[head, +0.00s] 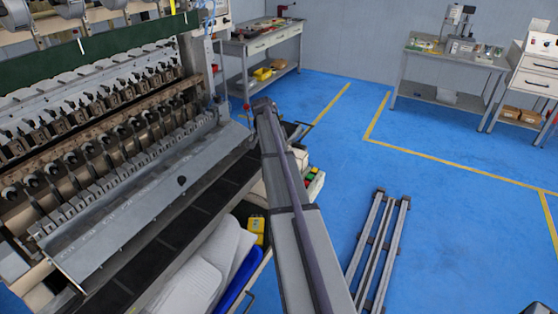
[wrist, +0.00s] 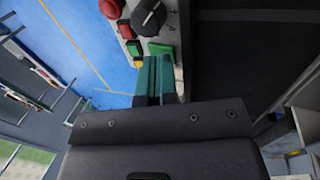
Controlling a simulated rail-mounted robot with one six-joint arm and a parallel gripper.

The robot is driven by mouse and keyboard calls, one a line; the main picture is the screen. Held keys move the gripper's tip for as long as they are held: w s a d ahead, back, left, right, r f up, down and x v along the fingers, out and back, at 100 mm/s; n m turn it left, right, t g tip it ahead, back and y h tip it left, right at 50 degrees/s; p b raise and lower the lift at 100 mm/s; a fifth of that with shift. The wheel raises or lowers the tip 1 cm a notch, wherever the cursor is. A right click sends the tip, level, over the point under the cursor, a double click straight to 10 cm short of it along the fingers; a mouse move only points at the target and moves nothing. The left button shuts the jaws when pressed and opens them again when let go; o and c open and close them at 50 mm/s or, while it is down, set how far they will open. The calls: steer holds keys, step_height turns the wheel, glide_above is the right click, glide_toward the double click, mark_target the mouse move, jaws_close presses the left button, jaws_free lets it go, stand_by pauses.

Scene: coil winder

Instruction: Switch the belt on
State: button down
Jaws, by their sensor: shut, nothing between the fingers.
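The belt (head: 205,212) is a long dark strip along the front of the winder. A small control box (head: 315,182) with green and red buttons stands beside it, partly hidden by my arm. The wrist view shows its panel close up: a red round button (wrist: 110,8), a black knob (wrist: 148,17), a red button (wrist: 125,29) and a green button (wrist: 133,48). My gripper (wrist: 157,72) is shut and empty, its tips just below and right of the green button. A green piece shows at the tips; I cannot tell whether they touch the panel. My arm hides the gripper in the head view.
The coil winder (head: 110,150) fills the left. White sacks (head: 205,265), a blue bin (head: 238,285) and a yellow item (head: 256,228) lie below the belt. Metal rails (head: 380,240) lie on the blue floor at right. Workbenches stand at the back; the floor between is clear.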

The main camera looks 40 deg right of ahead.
steer(key=shift+f+b, duration=0.5)
steer(key=shift+f, duration=0.05)
step_height(320, 180, up, 7)
steer(key=p, duration=0.7)
steer(key=shift+r, duration=0.1)
steer(key=shift+n, duration=0.4)
steer(key=s+a+n+t, duration=0.1)
steer(key=s+a+n, duration=0.3)
steer(key=a, duration=0.9)
steer(key=s+a+n+t, duration=0.1)
steer(key=s+a+n, duration=0.3)
steer(key=s+a, duration=0.5)
steer(key=s+a+n+t+y, duration=0.1)
steer(key=s+a+n, duration=0.4)
steer(key=a, duration=1.2)
steer(key=shift+s+a+f, duration=0.3)
steer(key=shift+s+f, duration=0.15)
steer(key=shift+s, duration=0.35)
